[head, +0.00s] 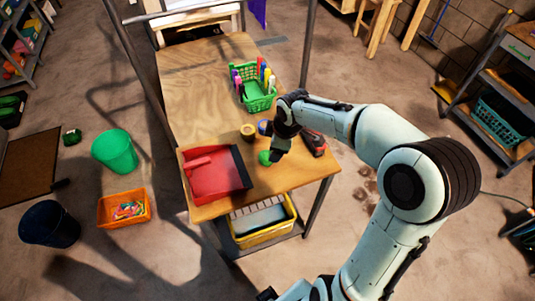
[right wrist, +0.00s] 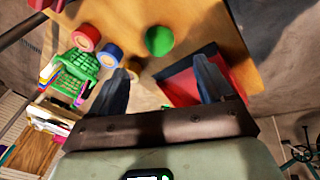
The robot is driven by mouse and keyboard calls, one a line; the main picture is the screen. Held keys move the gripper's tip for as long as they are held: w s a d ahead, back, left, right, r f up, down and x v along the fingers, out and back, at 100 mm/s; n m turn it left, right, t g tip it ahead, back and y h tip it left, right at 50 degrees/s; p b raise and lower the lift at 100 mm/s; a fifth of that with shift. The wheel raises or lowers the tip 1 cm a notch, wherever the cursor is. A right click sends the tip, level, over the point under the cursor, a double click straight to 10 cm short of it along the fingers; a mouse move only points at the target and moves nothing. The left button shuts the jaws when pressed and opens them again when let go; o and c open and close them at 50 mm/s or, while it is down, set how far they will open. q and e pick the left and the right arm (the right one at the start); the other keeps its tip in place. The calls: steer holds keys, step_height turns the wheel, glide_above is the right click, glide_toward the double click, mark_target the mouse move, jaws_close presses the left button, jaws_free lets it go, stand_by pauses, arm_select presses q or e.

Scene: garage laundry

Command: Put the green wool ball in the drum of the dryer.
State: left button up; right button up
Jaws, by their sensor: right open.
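The green wool ball (head: 264,158) lies on the wooden workbench (head: 195,70), near its front edge, beside the red dustpan-like tray. It also shows in the right wrist view (right wrist: 159,40), just beyond the fingertips and roughly centred between them. My right gripper (head: 277,154) is over the bench close to the ball and partly covers it in the head view. In the right wrist view its two fingers (right wrist: 161,68) are spread apart with nothing between them. I cannot see my left gripper. No dryer or drum is recognisable in these views.
The red tray (head: 215,172) is left of the ball. Tape rolls (head: 248,130) and a red-black tool (head: 314,144) are close by. A green basket of markers (head: 258,100) stands farther back. A green bin (head: 115,152) and orange crate (head: 122,208) are on the floor.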

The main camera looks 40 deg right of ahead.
steer(key=f+n, duration=0.2)
steer(key=w+f+n+b, duration=0.1)
steer(key=f+n, duration=0.1)
steer(key=w+f+n, duration=0.1)
steer(key=f+n, duration=0.1)
steer(key=shift+w+a+f+n+h, duration=0.1)
steer(key=shift+a+f+n+h, duration=0.05)
steer(key=shift+f+n+h, duration=0.2)
steer(key=shift+w+b+x, duration=0.1)
steer(key=shift+b+x, duration=0.35)
steer(key=shift+x, duration=1.05)
steer(key=shift+w+b+x, duration=0.15)
steer(key=shift+b+x, duration=0.25)
steer(key=shift+x, duration=1.05)
arm_select(q)
steer(key=f, duration=0.1)
steer(key=s+f, duration=0.1)
steer(key=shift+s+f, duration=0.25)
steer(key=shift+f, duration=0.15)
arm_select(e)
steer(key=shift+r, duration=0.15)
steer(key=c, duration=1.2)
steer(key=shift+r, duration=0.1)
steer(key=shift+c, duration=0.2)
